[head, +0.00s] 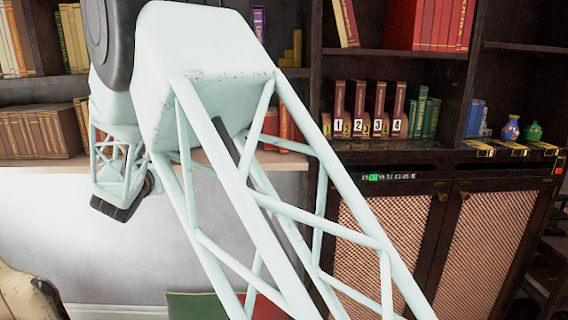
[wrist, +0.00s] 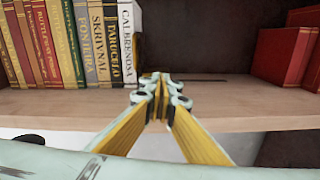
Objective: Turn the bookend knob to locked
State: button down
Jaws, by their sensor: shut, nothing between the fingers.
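My gripper (wrist: 158,84) is shut and empty, with its yellow-sided fingers together at the front edge of a wooden shelf in the wrist view. A dark upright piece (wrist: 138,52), which looks like a bookend, stands at the right end of a row of books, just beyond and left of the fingertips. I cannot make out a knob on it; the fingers may hide it. A thin dark slot or line (wrist: 205,79) runs along the shelf right of the fingertips. Whether the fingers touch anything is unclear. In the head view my arm hides this spot.
The book row (wrist: 75,45) fills the left of the shelf (wrist: 255,108); red books (wrist: 282,55) stand at the right. Between them is a clear stretch. In the head view, numbered brown pieces (head: 358,125) and small vases (head: 511,128) stand on the cabinet.

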jog(key=shift+s+d+f+m, duration=0.15)
jog(key=shift+d+m, duration=0.55)
jog(key=shift+m, duration=0.4)
jog(key=shift+s+d+f+m, duration=0.15)
jog(key=shift+d+m, duration=0.55)
jog(key=shift+m, duration=0.4)
jog(key=shift+w+p, duration=0.15)
jog(key=shift+p, duration=0.15)
jog(key=shift+w+r+p, duration=0.15)
jog(key=shift+w+p, duration=0.85)
jog(key=shift+w, duration=0.75)
jog(key=shift+w+a, duration=0.15)
jog(key=shift+w, duration=1.3)
jog(key=shift+w+r, duration=0.15)
jog(key=shift+r, duration=0.05)
jog(key=shift+a+f+b, duration=0.2)
jog(key=shift+f+b, duration=0.05)
jog(key=shift+b, duration=0.2)
